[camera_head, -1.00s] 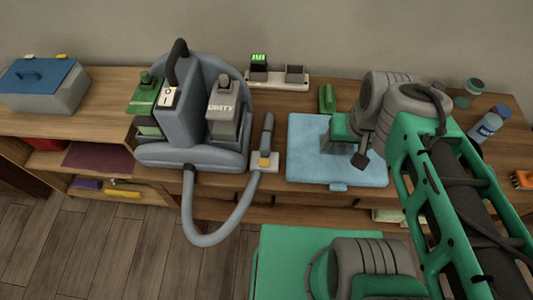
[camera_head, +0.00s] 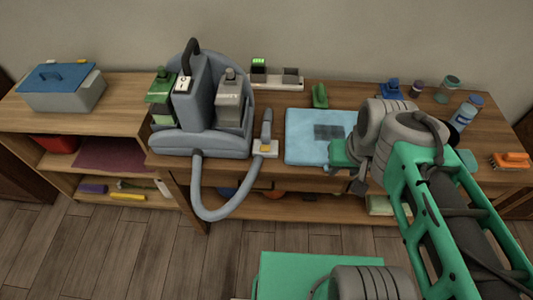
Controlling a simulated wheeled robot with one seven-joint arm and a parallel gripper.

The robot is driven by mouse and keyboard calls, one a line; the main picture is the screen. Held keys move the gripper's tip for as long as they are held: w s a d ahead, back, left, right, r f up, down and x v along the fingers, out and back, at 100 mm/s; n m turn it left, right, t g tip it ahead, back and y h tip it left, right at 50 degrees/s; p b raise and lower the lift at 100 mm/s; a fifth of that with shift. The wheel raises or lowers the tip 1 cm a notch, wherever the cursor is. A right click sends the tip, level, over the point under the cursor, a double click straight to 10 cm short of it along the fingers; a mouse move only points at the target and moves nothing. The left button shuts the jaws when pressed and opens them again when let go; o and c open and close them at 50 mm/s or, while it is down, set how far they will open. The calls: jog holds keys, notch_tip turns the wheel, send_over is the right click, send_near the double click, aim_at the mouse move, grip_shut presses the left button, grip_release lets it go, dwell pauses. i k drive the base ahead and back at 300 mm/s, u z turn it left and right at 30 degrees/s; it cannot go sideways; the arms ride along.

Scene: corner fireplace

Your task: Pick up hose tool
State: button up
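The hose tool (camera_head: 267,128) is a slim grey upright handle on a small pale base with a yellow-orange patch. It stands on the wooden bench at the end of the grey hose (camera_head: 213,213), which loops down in front of the bench from the blue-grey cleaning machine (camera_head: 188,144). My gripper (camera_head: 334,164) is right of the hose tool, near the front right of the light-blue mat, apart from the tool. Its green housing and my grey wrist show, but its fingers cannot be made out clearly.
The light-blue mat (camera_head: 300,140) has a dark grey patch on it. A green block (camera_head: 320,96) and a white charger strip (camera_head: 276,82) stand behind. Bottles (camera_head: 468,112) and an orange brush (camera_head: 511,160) are at right. A blue-lidded box (camera_head: 62,88) is at left.

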aim_at(265, 131)
jog(key=z, duration=2.8)
jog(key=k, duration=2.7)
jog(key=u, duration=2.3)
jog(key=i, duration=0.95)
